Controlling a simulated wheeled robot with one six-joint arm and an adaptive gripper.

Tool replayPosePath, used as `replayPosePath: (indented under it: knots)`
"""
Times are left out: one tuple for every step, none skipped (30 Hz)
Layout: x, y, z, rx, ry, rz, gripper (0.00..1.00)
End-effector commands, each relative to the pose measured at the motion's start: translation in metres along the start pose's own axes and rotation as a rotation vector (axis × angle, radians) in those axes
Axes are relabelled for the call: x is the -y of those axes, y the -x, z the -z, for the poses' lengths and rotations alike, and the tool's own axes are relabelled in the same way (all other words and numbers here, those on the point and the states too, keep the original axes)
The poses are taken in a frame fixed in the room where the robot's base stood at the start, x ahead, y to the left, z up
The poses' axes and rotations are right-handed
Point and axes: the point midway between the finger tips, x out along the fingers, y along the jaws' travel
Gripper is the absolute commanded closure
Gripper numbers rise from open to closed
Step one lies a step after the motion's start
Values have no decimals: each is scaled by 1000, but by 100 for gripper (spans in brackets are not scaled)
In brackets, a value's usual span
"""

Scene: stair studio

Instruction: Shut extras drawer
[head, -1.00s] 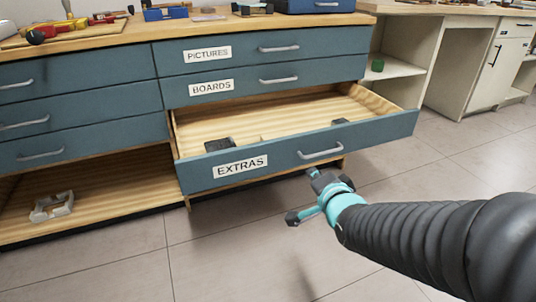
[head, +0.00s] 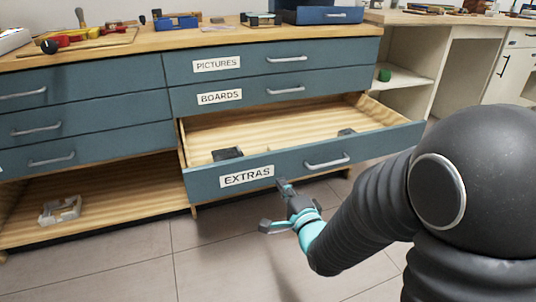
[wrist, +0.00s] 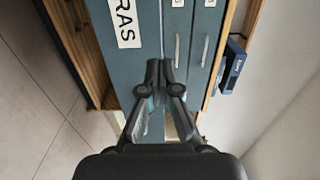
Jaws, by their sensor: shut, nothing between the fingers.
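The extras drawer (head: 375,147) is pulled out from the blue cabinet, with its wooden inside showing. Its front carries an EXTRAS label (head: 247,177) and a metal handle (head: 326,162). Two dark objects lie inside it. My gripper (head: 284,184) is in front of the drawer front, just below and right of the label and left of the handle. In the wrist view the gripper (wrist: 159,66) has its fingers together and empty, and the drawer front (wrist: 85,28) with part of the label is close by. I cannot tell whether the fingertips touch the drawer front.
The PICTURES drawer (head: 345,52) and BOARDS drawer (head: 345,83) above are shut. An open lower shelf (head: 120,195) at left holds a white part (head: 60,210). The worktop (head: 130,48) carries tools and boxes. Tiled floor in front is clear.

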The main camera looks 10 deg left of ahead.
Motion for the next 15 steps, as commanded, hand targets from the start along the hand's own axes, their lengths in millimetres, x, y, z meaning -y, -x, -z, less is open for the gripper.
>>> replayPosePath:
  knots:
    - [1, -11, 0, 1, 0, 1, 100]
    - [0, -16, 0, 1, 0, 1, 100]
    - [0, -24, 0, 1, 0, 1, 100]
    - [0, -30, 0, 1, 1, 2, 100]
    - [0, -35, 0, 0, 1, 0, 100]
    - [0, -43, 0, 1, 1, 1, 100]
    - [0, -48, 0, 1, 1, 1, 100]
    - [0, -54, 0, 1, 1, 1, 100]
    - [0, -62, 0, 1, 1, 0, 100]
    - [0, -67, 0, 1, 1, 1, 100]
    - [0, -72, 0, 1, 1, 0, 100]
    - [0, -79, 0, 1, 1, 1, 100]
    - [0, -84, 0, 0, 1, 1, 100]
    - [0, -88, 0, 0, 1, 1, 100]
    - [0, -93, 0, 0, 1, 0, 100]
